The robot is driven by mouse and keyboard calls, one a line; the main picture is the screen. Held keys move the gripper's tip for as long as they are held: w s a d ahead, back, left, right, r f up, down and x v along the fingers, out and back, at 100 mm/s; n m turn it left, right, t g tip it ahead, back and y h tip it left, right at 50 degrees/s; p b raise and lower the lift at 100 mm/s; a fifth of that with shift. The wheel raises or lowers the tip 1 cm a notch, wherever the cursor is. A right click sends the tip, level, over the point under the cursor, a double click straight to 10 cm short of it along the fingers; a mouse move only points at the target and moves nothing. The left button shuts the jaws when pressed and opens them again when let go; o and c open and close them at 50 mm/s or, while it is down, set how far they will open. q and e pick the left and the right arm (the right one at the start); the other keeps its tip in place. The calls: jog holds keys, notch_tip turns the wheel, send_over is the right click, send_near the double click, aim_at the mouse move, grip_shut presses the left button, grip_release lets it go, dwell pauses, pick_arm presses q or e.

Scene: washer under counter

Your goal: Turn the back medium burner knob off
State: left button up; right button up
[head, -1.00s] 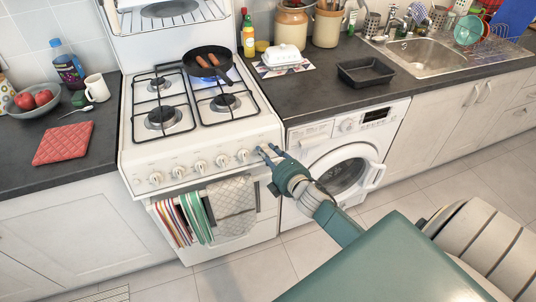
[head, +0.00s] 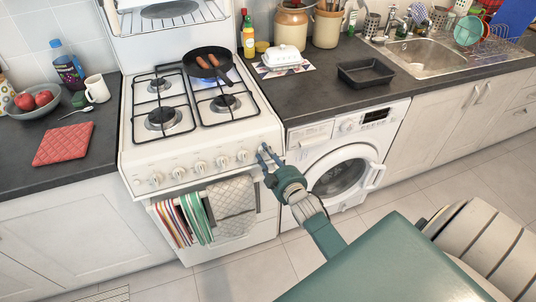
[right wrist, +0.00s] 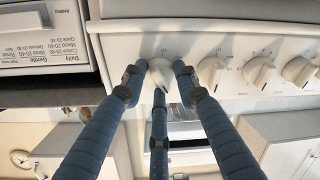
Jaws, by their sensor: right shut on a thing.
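The white stove (head: 190,146) has a row of white knobs (head: 200,167) along its front panel. My right gripper (head: 264,154) is at the right end of that row. In the right wrist view, its blue fingers (right wrist: 159,78) are shut on the end knob (right wrist: 160,68), one finger on each side and one below. In the head view the gripper largely covers this knob. My left gripper is not in view.
Striped towels and a grey quilted cloth (head: 232,205) hang on the oven rail below the knobs. A washer (head: 345,165) stands right of the stove under the dark counter. Other knobs (right wrist: 259,71) sit close beside the held one.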

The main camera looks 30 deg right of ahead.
jog(key=m, duration=0.2)
jog(key=r+m, duration=0.1)
jog(key=shift+w+a+m+h+p, duration=0.25)
jog(key=shift+m+h+p, duration=0.05)
jog(key=shift+d+r+m, duration=0.1)
jog(key=shift+m, duration=1.2)
jog(key=shift+h, duration=0.3)
jog(key=o, duration=1.2)
jog(key=shift+c, duration=0.2)
jog(key=shift+f, duration=0.25)
jog(key=shift+s+f, duration=0.1)
jog(key=shift+s, duration=0.35)
jog(key=v, duration=1.1)
